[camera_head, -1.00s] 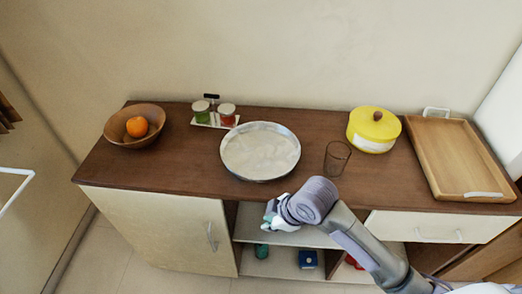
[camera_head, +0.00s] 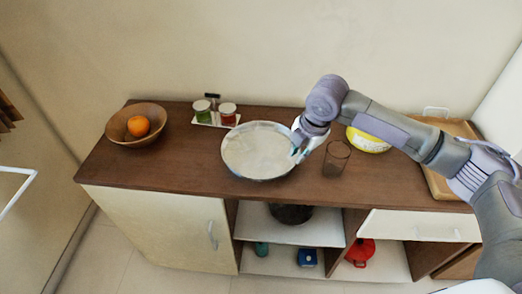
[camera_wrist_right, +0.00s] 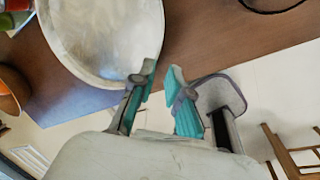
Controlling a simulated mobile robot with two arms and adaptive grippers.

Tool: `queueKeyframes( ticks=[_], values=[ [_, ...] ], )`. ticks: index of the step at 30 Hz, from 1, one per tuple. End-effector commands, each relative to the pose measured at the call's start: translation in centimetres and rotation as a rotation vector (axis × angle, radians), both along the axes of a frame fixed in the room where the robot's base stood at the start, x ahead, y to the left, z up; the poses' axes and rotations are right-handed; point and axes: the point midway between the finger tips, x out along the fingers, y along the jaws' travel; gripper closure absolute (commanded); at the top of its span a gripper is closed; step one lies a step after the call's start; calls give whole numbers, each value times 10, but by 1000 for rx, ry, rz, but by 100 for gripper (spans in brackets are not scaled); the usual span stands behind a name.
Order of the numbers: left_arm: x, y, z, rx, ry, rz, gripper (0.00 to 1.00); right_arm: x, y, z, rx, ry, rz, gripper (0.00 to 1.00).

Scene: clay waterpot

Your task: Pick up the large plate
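The large plate (camera_head: 258,152) is round, whitish grey and shallow, with a thin rim. It lies flat on the brown cabinet top near the middle. My right gripper (camera_head: 296,152) is at the plate's right edge in the head view. In the right wrist view the plate (camera_wrist_right: 105,35) fills the upper left. There the right gripper (camera_wrist_right: 163,78) has a gap between its teal fingertips, with one fingertip overlapping the rim and the other outside it. Whether it touches the rim cannot be told. My left gripper is not in view.
A clear brown glass (camera_head: 336,158) stands just right of the gripper. A yellow pot (camera_head: 366,142) and a wooden tray (camera_head: 438,186) are partly behind my right arm. A jar rack (camera_head: 214,121) and a wooden bowl with an orange (camera_head: 122,137) are left of the plate.

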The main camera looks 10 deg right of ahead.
Motion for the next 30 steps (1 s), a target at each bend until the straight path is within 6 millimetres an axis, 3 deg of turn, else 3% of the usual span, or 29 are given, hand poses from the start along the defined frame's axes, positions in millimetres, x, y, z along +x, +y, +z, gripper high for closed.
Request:
queueKeyframes(
  ticks=[6, 13, 21, 30],
  values=[
    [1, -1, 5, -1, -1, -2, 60, 8, 5, -35, 0, 0, -1, 84],
    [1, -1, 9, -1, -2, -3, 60, 12, 7, -51, -1, 0, -1, 84],
    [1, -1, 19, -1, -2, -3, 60, 21, 11, -88, 0, -1, -2, 84],
    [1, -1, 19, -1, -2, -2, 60, 23, 12, -95, -1, -3, 0, 84]
  ],
)
